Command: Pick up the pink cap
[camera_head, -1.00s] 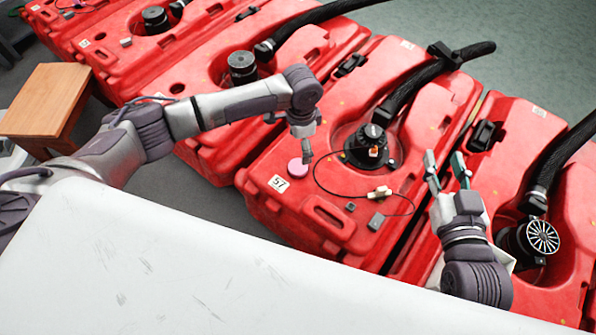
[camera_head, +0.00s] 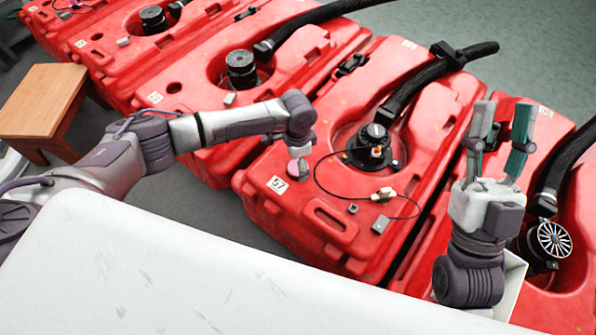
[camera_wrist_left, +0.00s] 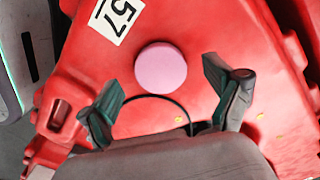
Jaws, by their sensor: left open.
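The pink cap (camera_head: 293,168) is a round disc on the red tank (camera_head: 330,180) marked 57, beside the number label. In the head view my left gripper (camera_head: 300,151) is just above it and partly hides it. In the left wrist view the cap (camera_wrist_left: 160,69) shows whole, flat on the red surface, between and beyond the two spread fingers. The left gripper is open and empty; I cannot tell whether it touches the cap. My right gripper (camera_head: 503,125) is open and empty, fingers pointing up, over the tank at the right.
A thin black cable (camera_head: 330,193) loops near the cap to a small connector (camera_head: 384,193). A black hose fitting (camera_head: 373,143) stands behind it. A white surface (camera_head: 190,260) fills the front, and a wooden table (camera_head: 40,100) stands at the left.

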